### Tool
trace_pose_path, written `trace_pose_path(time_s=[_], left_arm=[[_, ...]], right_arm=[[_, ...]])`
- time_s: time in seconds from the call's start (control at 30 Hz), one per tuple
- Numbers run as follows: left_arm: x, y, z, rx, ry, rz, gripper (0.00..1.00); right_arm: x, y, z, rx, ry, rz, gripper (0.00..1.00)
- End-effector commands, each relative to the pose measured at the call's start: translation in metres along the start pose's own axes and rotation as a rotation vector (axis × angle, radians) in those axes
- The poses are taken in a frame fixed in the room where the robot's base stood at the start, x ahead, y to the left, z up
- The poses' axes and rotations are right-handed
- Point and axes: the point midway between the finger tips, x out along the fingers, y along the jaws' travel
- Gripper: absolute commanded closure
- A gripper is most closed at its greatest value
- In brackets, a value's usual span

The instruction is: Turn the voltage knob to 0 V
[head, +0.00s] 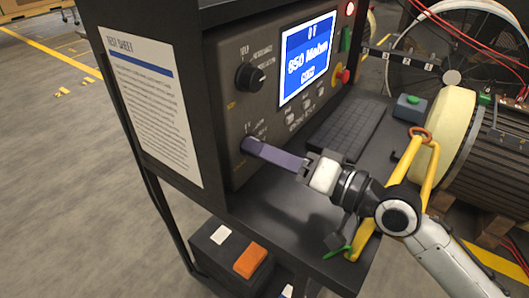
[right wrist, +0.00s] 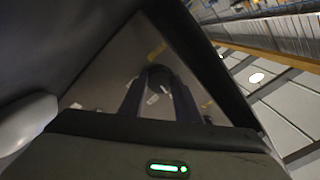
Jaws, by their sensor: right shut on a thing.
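The test panel (head: 225,110) has two knobs on its face. The upper black knob (head: 250,77) is free, with a light pointer mark. The lower knob shows in the right wrist view (right wrist: 158,74) as a dark round shape; in the head view the fingers mostly hide it. My right gripper (head: 251,146) reaches in from the right, its long purple fingers shut on this lower knob. The fingers also show in the right wrist view (right wrist: 158,92), one on either side of it. The blue screen (head: 307,60) seems to read "0 V" above "850 Mohm". My left gripper is not in view.
A black keyboard (head: 345,128) lies on the shelf right of the panel. A yellow frame (head: 402,170) and a large motor (head: 490,150) stand to the right. A test sheet (head: 148,105) is on the cabinet's left side. An orange item (head: 250,260) sits below.

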Motion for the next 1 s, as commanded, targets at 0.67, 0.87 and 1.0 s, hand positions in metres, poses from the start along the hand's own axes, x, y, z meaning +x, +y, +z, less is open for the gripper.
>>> trace_pose_path(time_s=[0.67,0.87,1.0], left_arm=[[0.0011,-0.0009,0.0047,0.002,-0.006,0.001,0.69],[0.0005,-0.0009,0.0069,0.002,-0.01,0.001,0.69],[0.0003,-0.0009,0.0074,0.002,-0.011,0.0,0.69]], right_arm=[[0.0,0.0019,0.0017,-0.1,-0.002,0.007,0.93],[0.0,0.0018,0.0015,-0.1,-0.001,0.007,0.55],[0.0,0.0012,0.001,-0.099,0.0,0.005,0.52]])
